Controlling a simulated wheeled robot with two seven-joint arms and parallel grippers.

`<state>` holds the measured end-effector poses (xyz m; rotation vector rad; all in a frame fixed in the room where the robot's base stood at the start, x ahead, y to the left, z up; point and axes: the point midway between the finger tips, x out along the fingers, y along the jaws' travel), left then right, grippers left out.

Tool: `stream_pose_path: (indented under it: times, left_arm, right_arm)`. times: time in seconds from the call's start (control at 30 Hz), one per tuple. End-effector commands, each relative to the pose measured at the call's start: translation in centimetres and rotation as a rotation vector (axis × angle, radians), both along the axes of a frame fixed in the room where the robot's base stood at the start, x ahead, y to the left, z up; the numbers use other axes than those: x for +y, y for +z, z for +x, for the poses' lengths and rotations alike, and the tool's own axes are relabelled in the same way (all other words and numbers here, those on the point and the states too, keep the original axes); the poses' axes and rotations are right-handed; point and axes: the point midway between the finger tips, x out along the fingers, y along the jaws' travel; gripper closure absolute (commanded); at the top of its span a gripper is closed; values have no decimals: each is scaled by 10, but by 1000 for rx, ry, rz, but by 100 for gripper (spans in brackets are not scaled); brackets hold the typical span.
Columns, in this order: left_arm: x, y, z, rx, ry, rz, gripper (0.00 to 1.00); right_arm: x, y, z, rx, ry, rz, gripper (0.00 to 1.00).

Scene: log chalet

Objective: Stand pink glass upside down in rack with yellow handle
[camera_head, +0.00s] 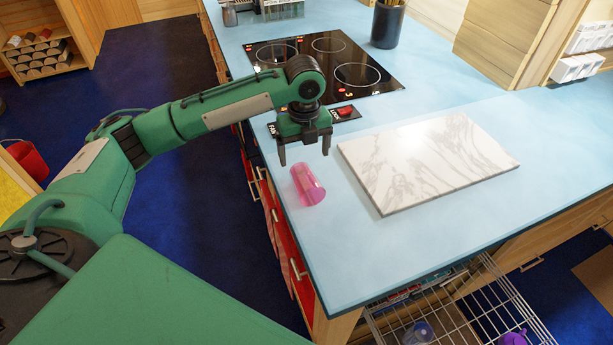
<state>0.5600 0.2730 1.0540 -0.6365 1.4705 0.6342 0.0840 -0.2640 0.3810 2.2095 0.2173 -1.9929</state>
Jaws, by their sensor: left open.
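The pink glass (308,186) is see-through and lies on its side on the light blue counter, left of the marble board. My left gripper (304,157) is open, with its fingers pointing down, just behind and above the glass. Nothing is between its fingers. A wire rack (462,322) is pulled out below the counter at the bottom right, partly cut off by the frame's edge. It holds a clear bluish item and a purple item. No yellow handle shows on it. My right gripper is not in view.
A white marble board (427,160) lies right of the glass. Behind it are a black cooktop (325,62) and a dark utensil pot (387,25). The blue counter (350,250) is clear in front of the glass, up to its front edge.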

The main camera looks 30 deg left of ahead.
Motion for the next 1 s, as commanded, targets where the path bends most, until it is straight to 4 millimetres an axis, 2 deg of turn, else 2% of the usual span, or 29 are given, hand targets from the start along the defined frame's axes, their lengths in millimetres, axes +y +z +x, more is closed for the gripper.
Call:
stream_pose_path:
  times: [0.03,0.1,0.17,0.27,0.4,0.5,0.63,0.73,0.9,1.0]
  left_arm:
    - [0,-10,-1,5,1,-1,14]
    - [0,-23,-1,3,1,0,14]
    - [0,-33,0,4,3,-1,14]
    - [0,-44,0,1,3,0,14]
    - [0,-52,0,0,2,-1,14]
    - [0,-63,0,3,3,0,14]
    - [0,-84,-1,3,3,0,14]
    - [0,-96,-1,1,3,0,14]
    - [0,-103,0,-1,3,0,14]
    - [0,-103,0,-2,3,-1,14]
  right_arm:
    - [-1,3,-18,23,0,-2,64]
    - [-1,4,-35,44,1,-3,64]
    - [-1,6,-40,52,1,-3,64]
    - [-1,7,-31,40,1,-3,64]
    - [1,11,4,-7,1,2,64]
    - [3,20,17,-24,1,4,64]
    - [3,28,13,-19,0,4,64]
    - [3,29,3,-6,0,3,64]
    - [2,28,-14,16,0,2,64]
    - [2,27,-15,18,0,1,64]
